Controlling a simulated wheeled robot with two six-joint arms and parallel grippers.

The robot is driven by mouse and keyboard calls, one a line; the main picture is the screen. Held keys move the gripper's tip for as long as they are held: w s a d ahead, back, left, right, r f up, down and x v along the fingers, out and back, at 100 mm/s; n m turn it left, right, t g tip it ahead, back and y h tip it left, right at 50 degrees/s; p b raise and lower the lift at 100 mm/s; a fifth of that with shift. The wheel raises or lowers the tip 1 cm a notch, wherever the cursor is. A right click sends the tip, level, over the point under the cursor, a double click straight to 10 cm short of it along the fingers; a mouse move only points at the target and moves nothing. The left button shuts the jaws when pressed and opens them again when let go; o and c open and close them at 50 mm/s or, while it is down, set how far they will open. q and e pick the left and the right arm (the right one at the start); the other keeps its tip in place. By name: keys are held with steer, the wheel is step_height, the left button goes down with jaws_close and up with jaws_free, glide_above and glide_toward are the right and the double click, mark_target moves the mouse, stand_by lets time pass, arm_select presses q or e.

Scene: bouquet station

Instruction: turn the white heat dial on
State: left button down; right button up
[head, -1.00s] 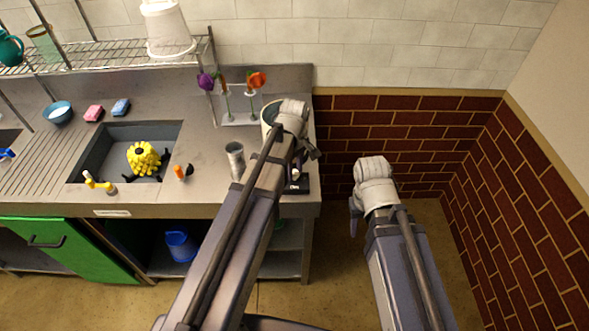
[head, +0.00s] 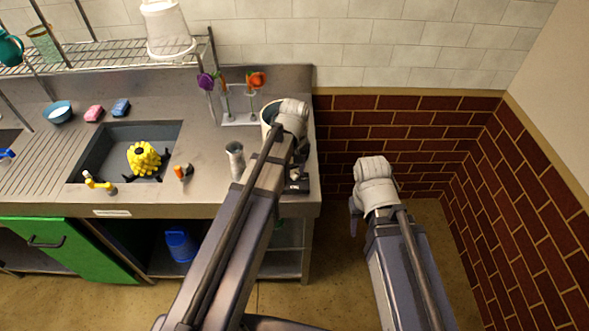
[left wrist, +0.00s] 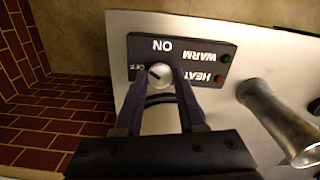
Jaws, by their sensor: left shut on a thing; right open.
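The heat control panel (left wrist: 190,60) is a black plate with ON, OFF, WARM and HEAT lettering, upside down in the left wrist view. The white heat dial (left wrist: 159,75) sits on it near the OFF lettering, with a short dark mark on its face. My left gripper (left wrist: 160,88) is shut on the dial, one finger on each side. In the head view the panel (head: 299,186) lies at the counter's right front corner, and my left gripper (head: 299,168) hides the dial. My right gripper (head: 354,222) is open and empty, off the counter to the right.
A metal cup (head: 235,161) stands left of the panel. A rack with flowers (head: 241,119) is farther back. The floor right of the counter is clear.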

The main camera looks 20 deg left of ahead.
mark_target(294, 173)
arm_select(q)
steer(key=m, duration=0.5)
steer(key=shift+m, duration=0.3)
steer(key=m, duration=0.5)
steer(key=shift+m, duration=0.3)
steer(key=c, duration=0.5)
jaws_free()
step_height(294, 173, up, 8)
steer(key=p, duration=0.8)
steer(key=shift+f, duration=0.1)
